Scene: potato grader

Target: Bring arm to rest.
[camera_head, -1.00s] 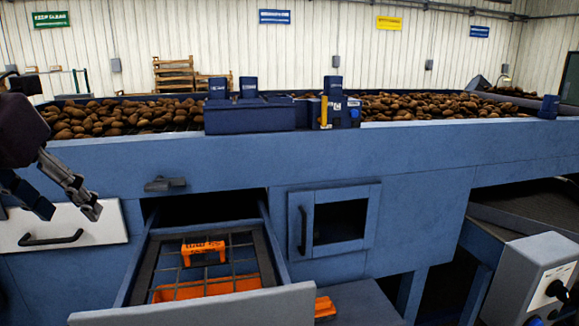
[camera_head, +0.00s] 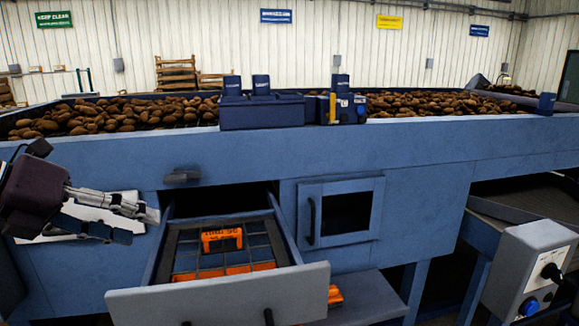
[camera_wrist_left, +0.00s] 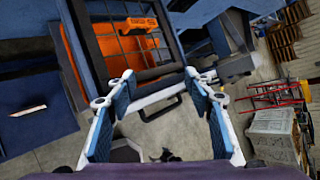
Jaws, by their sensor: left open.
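My right gripper is in neither view.
A grey control box (camera_head: 520,275) stands at the right. Potatoes (camera_head: 110,115) lie on top.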

